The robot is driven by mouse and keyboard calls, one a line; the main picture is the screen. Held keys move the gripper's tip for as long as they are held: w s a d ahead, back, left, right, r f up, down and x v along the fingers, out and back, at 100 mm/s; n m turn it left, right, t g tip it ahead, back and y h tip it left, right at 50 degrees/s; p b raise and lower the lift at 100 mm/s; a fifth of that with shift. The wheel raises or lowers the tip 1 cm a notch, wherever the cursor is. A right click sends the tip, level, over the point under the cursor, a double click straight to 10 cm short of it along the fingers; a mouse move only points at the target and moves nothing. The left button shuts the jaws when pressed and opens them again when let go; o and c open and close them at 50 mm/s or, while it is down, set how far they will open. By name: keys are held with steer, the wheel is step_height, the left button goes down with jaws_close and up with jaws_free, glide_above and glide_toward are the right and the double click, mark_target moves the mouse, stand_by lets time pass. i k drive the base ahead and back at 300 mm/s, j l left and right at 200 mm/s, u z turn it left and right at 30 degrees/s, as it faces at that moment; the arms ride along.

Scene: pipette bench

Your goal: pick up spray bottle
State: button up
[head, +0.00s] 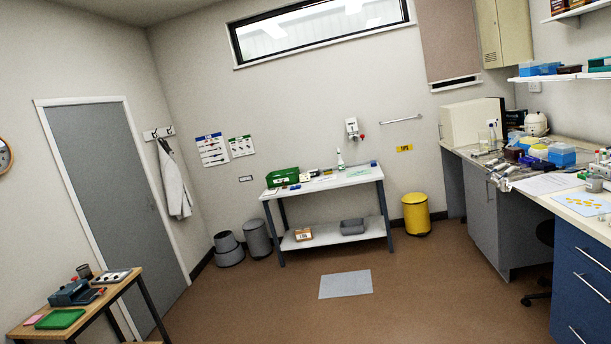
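A small white bottle with a narrow top (340,158) stands upright on the white table (350,181) against the far wall. Another slim bottle (491,133) stands at the back of the right-hand bench. Both are far off and small, so I cannot tell for sure which is the spray bottle. My gripper does not show in this view.
Brown floor is open ahead, with a grey mat (345,284) lying on it. A wooden table (92,301) stands at front left. The crowded bench (488,220) runs along the right. A yellow bin (416,215) and grey bins (257,239) flank the white table.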

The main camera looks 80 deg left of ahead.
mark_target(341, 166)
steer(key=u, duration=2.3)
steer(key=i, duration=4.7)
steer(key=i+j, duration=0.1)
steer(key=i, duration=0.5)
steer(key=i+j+z, duration=0.1)
steer(key=i, duration=0.45)
steer(key=i+j+z, duration=0.1)
steer(key=i, duration=0.5)
steer(key=i+j, duration=0.2)
steer(key=i, duration=0.35)
steer(key=i+j+z, duration=0.1)
steer(key=i+z, duration=0.2)
steer(key=i, duration=0.25)
steer(key=i+j+z, duration=0.3)
steer(key=i, duration=0.2)
